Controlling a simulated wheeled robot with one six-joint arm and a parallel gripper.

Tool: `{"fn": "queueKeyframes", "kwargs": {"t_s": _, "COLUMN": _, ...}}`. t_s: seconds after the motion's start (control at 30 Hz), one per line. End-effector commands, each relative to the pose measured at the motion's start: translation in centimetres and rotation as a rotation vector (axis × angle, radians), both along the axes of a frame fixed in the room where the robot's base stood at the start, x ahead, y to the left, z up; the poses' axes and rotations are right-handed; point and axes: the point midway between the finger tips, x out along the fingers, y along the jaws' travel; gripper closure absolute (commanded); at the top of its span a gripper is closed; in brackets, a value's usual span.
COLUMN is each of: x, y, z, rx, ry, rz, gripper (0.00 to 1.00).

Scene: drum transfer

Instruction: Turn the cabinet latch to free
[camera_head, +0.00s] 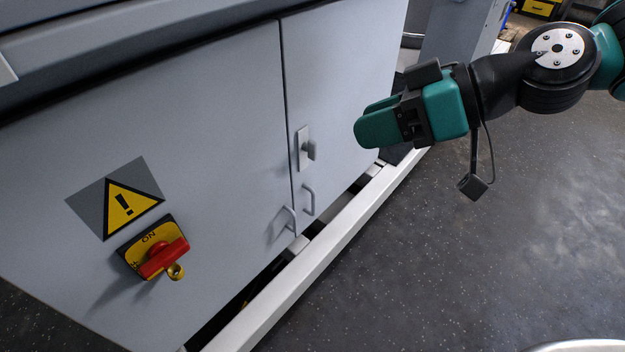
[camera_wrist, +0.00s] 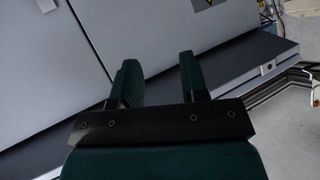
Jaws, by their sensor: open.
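The grey cabinet (camera_head: 200,110) has two doors with a vertical seam between them. The cabinet latch (camera_head: 304,148) is a small grey plate with a raised knob, on the right door beside the seam. My gripper (camera_head: 372,120) is open and empty, to the right of the latch and apart from it in the head view. Its two green fingers point left. In the wrist view my gripper (camera_wrist: 160,72) shows both fingers apart, with grey cabinet panels (camera_wrist: 45,70) beyond.
Two door handles (camera_head: 308,200) sit below the latch. A red and yellow rotary switch (camera_head: 160,255) and a warning sign (camera_head: 122,208) are on the left door. A white rail (camera_head: 330,225) runs along the cabinet's base. The dark floor (camera_head: 450,270) at right is clear.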

Motion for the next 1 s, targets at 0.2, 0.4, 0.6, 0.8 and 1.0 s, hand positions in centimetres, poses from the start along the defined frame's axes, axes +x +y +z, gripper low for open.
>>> {"fn": "queueKeyframes", "kwargs": {"t_s": 0.2, "x": 5.1, "y": -0.1, "z": -11.2, "rx": 0.19, "ry": -0.181, "rz": -0.077, "gripper": 0.6}}
{"fn": "queueKeyframes", "kwargs": {"t_s": 0.4, "x": 9.7, "y": -2.0, "z": -18.6, "rx": 0.308, "ry": -0.34, "rz": -0.218, "gripper": 0.6}}
{"fn": "queueKeyframes", "kwargs": {"t_s": 0.6, "x": 12.8, "y": -4.1, "z": -23.0, "rx": 0.354, "ry": -0.442, "rz": -0.341, "gripper": 0.6}}
{"fn": "queueKeyframes", "kwargs": {"t_s": 0.8, "x": 13.9, "y": -4.8, "z": -23.9, "rx": 0.362, "ry": -0.475, "rz": -0.389, "gripper": 0.6}}
{"fn": "queueKeyframes", "kwargs": {"t_s": 1.0, "x": 15.1, "y": -3.2, "z": -23.1, "rx": 0.364, "ry": -0.474, "rz": -0.388, "gripper": 0.6}}
